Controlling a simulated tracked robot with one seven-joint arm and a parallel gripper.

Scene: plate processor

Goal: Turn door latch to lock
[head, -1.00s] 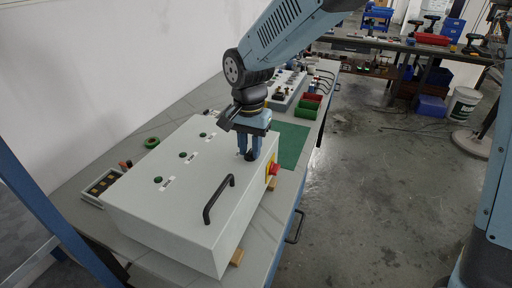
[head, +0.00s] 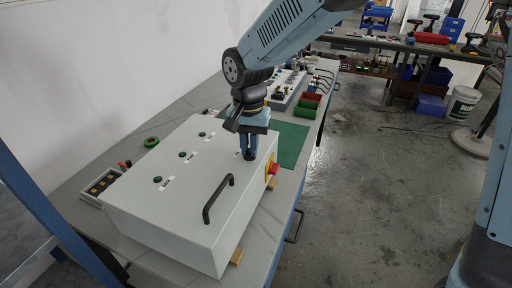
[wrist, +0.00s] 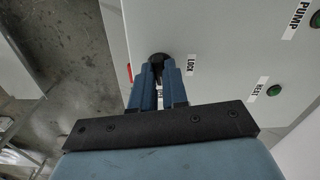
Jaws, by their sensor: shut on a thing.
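The door latch (wrist: 159,58) is a small black knob on the top face of the light grey cabinet (head: 165,215). In the head view the latch (head: 249,157) shows just below my fingertips, near the cabinet's right edge. My gripper (head: 249,151) points down over it. In the wrist view my gripper's blue fingers (wrist: 161,72) are closed on the latch, one on each side. A LOCK label (wrist: 191,66) is beside the latch. Another label between the fingers is mostly hidden. The latch's exact angle is hidden by the fingers.
A black bar handle (head: 217,199) stands up from the cabinet top. A red knob on a yellow plate (head: 272,169) sits on the right side. Green buttons (head: 157,180) line the left. A green mat (head: 291,143) and red and green bins (head: 307,106) lie behind.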

